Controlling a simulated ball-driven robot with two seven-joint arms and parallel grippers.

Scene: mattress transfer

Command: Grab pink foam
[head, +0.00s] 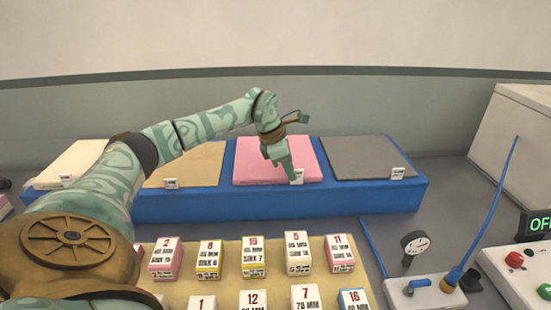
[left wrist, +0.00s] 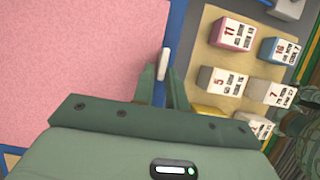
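The pink foam (head: 262,152) is a flat pink slab on the blue stand, between a tan slab and a grey slab. It fills the left part of the left wrist view (left wrist: 85,55). My left gripper (head: 294,178) points down at the foam's front right corner, by a small white label card (head: 299,175). In the left wrist view, the fingers (left wrist: 163,88) are apart, with the card (left wrist: 164,63) showing between or just beyond their tips. I cannot tell whether they touch it or the foam. My right gripper is not in view.
The blue stand (head: 200,205) also holds a cream slab (head: 72,162), the tan slab (head: 195,167) and the grey slab (head: 365,155). Several numbered boxes stand on a tan board (head: 325,285) in front. A gauge (head: 414,243) and a control box (head: 520,272) are at right.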

